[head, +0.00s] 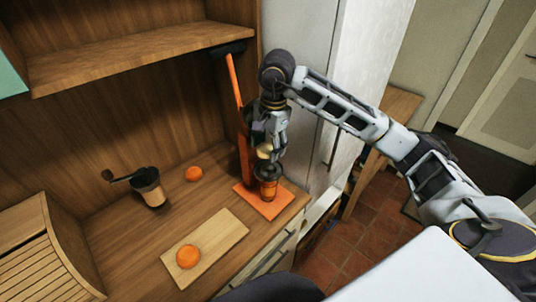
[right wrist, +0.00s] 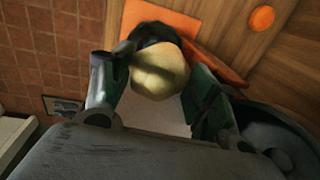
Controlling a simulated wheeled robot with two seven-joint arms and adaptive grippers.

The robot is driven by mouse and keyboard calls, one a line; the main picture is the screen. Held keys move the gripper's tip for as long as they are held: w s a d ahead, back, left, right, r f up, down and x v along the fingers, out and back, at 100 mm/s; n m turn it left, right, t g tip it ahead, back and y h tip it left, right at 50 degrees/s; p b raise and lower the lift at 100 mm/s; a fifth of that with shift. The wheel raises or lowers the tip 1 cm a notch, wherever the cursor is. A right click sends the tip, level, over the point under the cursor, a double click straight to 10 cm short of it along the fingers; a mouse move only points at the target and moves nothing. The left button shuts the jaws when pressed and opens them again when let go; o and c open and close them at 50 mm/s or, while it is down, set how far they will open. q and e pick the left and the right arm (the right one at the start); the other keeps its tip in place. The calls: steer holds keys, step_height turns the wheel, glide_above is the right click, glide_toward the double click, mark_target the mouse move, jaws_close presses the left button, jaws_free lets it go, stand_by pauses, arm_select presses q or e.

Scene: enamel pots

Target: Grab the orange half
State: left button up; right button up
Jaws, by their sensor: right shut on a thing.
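The orange half (head: 264,152) shows as a small pale yellow round piece at the fingertips of my right gripper (head: 270,150). In the right wrist view the orange half (right wrist: 159,71) is a pale, rounded shape between the two fingers, and the gripper is shut on it. The gripper hangs pointing down just above the dark top of the orange-and-black cup part (head: 268,187) of the press. The press (head: 244,150) has an orange base, an upright column and a raised lever. The gripper hides part of the column. My left gripper is not in view.
A whole-looking orange (head: 188,257) lies on the cutting board (head: 222,235) at the front. Another orange (head: 194,173) lies at the back of the wooden counter (head: 120,240). A dark-handled pot (head: 150,188) stands at the left. A shelf (head: 140,62) hangs above.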

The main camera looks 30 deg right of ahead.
step_height(320, 180, up, 2)
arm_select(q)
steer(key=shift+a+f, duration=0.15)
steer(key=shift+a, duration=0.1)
arm_select(e)
steer(key=shift+r, duration=0.15)
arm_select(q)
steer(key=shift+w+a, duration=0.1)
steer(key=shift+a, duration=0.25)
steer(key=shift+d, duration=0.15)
